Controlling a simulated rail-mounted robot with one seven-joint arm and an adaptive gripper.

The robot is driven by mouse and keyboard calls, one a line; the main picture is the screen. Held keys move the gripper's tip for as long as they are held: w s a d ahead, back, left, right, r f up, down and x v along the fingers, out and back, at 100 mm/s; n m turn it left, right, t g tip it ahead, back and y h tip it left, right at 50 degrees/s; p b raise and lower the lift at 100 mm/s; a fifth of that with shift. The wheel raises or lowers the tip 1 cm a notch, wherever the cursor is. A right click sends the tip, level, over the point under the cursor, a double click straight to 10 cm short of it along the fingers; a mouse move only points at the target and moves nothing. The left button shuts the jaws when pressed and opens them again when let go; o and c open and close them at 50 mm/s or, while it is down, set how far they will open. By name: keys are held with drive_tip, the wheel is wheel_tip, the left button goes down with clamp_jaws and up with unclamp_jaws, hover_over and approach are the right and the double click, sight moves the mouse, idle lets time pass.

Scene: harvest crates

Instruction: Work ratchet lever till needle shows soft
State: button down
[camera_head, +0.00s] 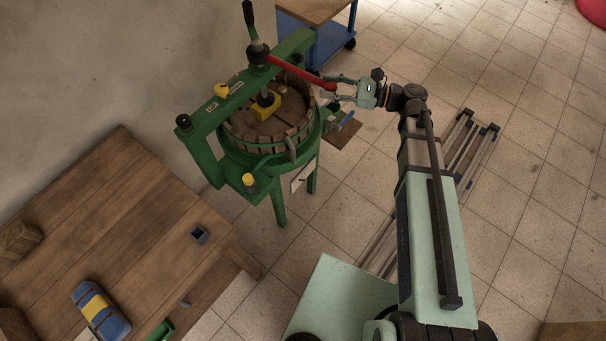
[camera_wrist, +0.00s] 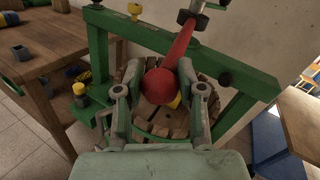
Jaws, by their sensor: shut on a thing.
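A green-framed press (camera_head: 203,136) with a round wooden-slat basket (camera_head: 243,136) stands against the wall. Its red ratchet lever (camera_head: 290,70) runs from the dark screw head (camera_head: 258,54) above the beam out to the right. My gripper (camera_head: 333,91) is shut on the lever's outer end. In the wrist view the lever's red ball knob (camera_wrist: 160,86) sits between my two fingers, with the red shaft (camera_wrist: 183,43) rising away to the screw. A yellow block (camera_head: 266,106) sits under the screw on the wooden pressing board. I cannot make out a needle or its reading.
A wooden table (camera_head: 130,200) at lower left holds a blue-and-yellow bundle (camera_head: 97,302) and a small dark box (camera_head: 200,234). A blue-framed cart (camera_head: 330,40) stands behind the press. The tiled floor to the right is mostly open.

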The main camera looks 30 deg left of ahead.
drive_tip(key=shift+s, duration=0.2)
drive_tip(key=s+a, duration=0.1)
drive_tip(key=s, duration=0.6)
drive_tip(key=shift+s+a, duration=0.15)
drive_tip(key=shift+a, duration=0.2)
idle(0.4)
drive_tip(key=c, duration=1.9)
unclamp_jaws()
drive_tip(key=shift+s+a+b, duration=0.1)
drive_tip(key=shift+s+a, duration=0.4)
drive_tip(key=shift+s, duration=0.3)
drive_tip(key=shift+s+a+b, duration=0.15)
drive_tip(key=shift+s+a, duration=0.3)
drive_tip(key=shift+s, duration=0.4)
drive_tip(key=shift+s+a+b, duration=0.1)
drive_tip(key=shift+s+a, duration=0.4)
drive_tip(key=shift+s, duration=0.3)
drive_tip(key=shift+o, duration=0.2)
drive_tip(key=shift+w, duration=0.1)
